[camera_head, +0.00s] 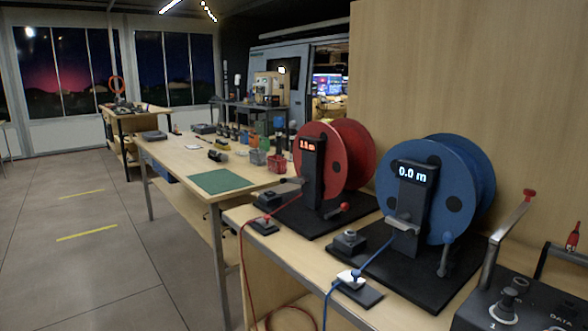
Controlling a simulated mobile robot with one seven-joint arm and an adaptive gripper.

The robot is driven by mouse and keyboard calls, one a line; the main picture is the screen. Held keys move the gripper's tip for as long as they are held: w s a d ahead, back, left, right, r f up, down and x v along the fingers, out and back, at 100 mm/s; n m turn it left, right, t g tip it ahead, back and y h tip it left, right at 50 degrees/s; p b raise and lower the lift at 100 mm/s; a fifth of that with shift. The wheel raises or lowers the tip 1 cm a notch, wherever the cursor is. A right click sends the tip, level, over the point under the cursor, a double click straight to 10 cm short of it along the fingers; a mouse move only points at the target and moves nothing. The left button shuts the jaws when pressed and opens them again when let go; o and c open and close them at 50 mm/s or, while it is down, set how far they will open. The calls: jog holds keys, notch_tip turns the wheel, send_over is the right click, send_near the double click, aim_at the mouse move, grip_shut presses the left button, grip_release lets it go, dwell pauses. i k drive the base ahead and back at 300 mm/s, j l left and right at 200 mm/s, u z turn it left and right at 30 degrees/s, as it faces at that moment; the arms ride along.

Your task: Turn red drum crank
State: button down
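The red drum (362,150) stands upright on a black base (300,222) on the wooden bench, right of centre. Its dark front post (311,178) carries a small display (308,144) with red digits, too small to read surely. A crank with a red grip (343,207) sits low at the drum's front right. A red cable (243,255) runs from a small black block (264,227) in front of the drum and hangs over the bench edge. My gripper is not in this view.
A blue drum (478,185) stands close to the right, its display (411,173) reading 0.0 m, with a grey crank (445,252). A black panel box (530,300) with a metal lever (508,235) fills the lower right. The floor (85,260) at left is clear.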

aim_at(300, 180)
jog(key=i+l, duration=0.1)
jog(key=i, duration=1.3)
